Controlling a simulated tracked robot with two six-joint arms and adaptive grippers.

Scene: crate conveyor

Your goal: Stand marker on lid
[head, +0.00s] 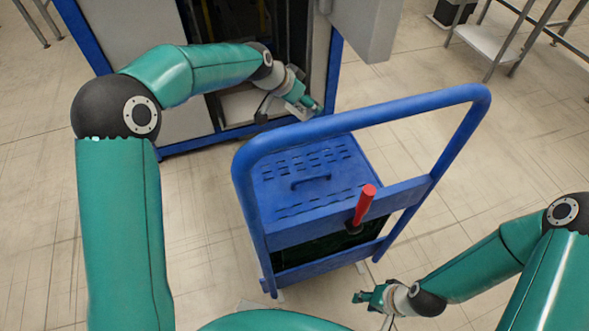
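A red marker (365,204) with a dark base stands slightly tilted in the picture at the near side of the cart, in front of its blue crossbar. I cannot tell what its base rests on. The blue slotted lid (290,164) with a small handle lies flat behind it, with no marker on it. My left gripper (309,106) is beyond the lid, by the open cabinet, partly behind the cart's rail. My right gripper (366,297) is low at the near right of the cart, apart from the marker. Both grippers' finger openings are too small to judge.
The blue cart's tall push handle (370,118) arches over the lid. An open blue-framed cabinet (328,75) stands behind, with a grey door at its right. A metal rack (492,42) is at the back right. Tiled floor is free left and right of the cart.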

